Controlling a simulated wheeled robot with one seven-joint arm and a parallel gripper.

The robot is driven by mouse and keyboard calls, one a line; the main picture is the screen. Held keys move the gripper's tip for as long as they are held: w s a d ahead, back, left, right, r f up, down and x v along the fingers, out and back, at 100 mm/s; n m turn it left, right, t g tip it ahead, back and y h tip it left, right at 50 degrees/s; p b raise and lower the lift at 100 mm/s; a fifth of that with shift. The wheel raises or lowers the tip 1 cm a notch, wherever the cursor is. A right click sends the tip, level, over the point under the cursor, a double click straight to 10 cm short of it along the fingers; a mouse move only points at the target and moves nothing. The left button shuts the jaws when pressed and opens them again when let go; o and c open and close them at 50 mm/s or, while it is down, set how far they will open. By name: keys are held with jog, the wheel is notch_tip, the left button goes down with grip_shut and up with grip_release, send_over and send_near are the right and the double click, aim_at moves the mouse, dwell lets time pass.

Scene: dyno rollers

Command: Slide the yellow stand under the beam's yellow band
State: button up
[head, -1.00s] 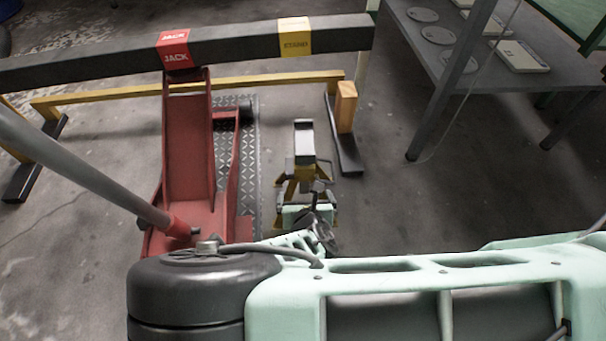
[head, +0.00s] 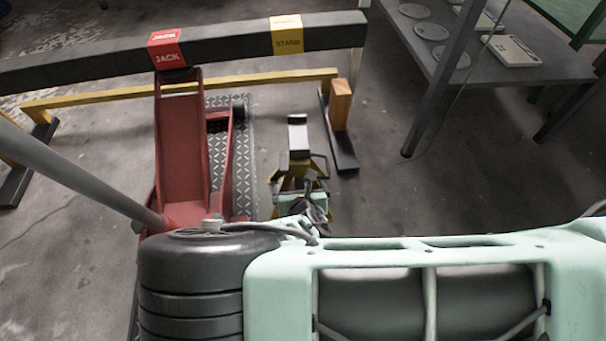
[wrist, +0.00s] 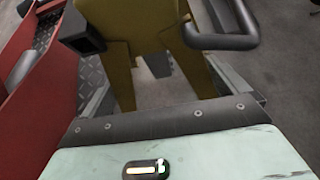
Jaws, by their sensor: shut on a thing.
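The yellow stand (head: 298,140) stands upright on the floor, with a dark saddle on top. The beam's yellow band (head: 287,37), marked STAND, is higher and farther back, so the stand is on the near side of the beam, roughly in line with the band. My gripper (head: 312,196) is low at the near side of the stand, partly hidden by my arm. In the wrist view the stand's yellow body (wrist: 135,40) fills the space before my gripper (wrist: 165,78), which is shut on it. The exact contact points are hard to see.
A red jack (head: 185,150) stands left of the stand under the beam's red JACK band (head: 166,48). A yellow floor rail (head: 110,92) runs behind, with a wooden post (head: 340,105) on a dark foot at right. A grey table (head: 465,65) is farther right.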

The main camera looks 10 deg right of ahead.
jog(key=w, duration=0.8)
jog(key=shift+d, duration=0.15)
jog(key=shift+w, duration=0.2)
dwell(0.3)
jog(key=shift+w+a+r+b, duration=0.15)
jog(key=shift+w+b, duration=0.6)
jog(key=shift+w, duration=2)
jog(key=shift+w+a+b, duration=0.15)
jog(key=shift+w+b, duration=0.55)
jog(key=shift+w, duration=2)
jog(key=w+b, duration=0.3)
jog(key=w, duration=0.5)
jog(key=shift+w, duration=0.1)
jog(key=o, duration=1.2)
